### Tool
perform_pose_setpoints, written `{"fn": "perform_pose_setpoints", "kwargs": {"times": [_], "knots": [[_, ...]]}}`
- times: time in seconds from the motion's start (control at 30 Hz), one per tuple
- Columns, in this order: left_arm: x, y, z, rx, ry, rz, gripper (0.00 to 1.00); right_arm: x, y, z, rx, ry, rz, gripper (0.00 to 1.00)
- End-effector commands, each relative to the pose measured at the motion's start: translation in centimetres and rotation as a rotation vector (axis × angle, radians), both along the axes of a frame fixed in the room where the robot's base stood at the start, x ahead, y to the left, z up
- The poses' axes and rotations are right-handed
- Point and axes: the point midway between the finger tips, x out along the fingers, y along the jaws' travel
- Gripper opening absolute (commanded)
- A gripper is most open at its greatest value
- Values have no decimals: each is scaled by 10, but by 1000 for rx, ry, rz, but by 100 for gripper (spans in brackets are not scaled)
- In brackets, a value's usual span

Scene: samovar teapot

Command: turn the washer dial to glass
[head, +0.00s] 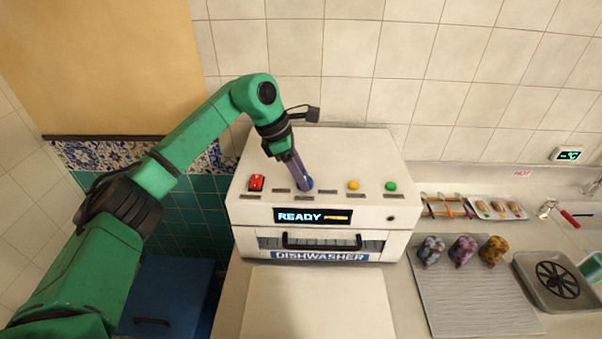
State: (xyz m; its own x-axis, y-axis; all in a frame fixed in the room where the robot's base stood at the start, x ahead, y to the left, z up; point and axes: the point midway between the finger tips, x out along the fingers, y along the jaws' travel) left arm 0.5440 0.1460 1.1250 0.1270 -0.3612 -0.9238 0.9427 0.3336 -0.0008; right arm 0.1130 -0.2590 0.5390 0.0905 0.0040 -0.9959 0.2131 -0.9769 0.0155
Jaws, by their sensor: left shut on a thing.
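The white dishwasher (355,155) stands on the counter. Its front display (312,216) reads "READY" with smaller orange text beside it. My left arm comes in from the left and reaches over the machine's sloped top. My left gripper (303,183) points down at the control panel, shut on the washer dial. The fingers hide the dial, so its pointer and setting cannot be read. Small dark labels sit around it, too small to read. My right gripper is not in view.
A red switch (257,183) is left of the gripper; a yellow button (353,185) and a green button (391,186) are to its right. Three mottled mugs (463,250) stand on a grey ribbed mat (480,310). A blue cabinet (165,295) is below left.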

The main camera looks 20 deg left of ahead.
Motion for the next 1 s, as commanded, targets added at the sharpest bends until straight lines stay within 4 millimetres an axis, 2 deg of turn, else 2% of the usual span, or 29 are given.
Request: {"fn": "perform_pose_setpoints", "kwargs": {"times": [0.27,0.7,0.73,0.8,1.0], "knots": [[1,0,2,-2,-4,-79,0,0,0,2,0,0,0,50],[1,0,2,-2,-5,-90,0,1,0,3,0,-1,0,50],[1,0,2,-2,-5,-90,52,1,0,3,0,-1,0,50],[1,0,2,-1,-4,-90,78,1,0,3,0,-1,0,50],[1,0,1,0,-2,-90,78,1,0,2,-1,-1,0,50]]}}
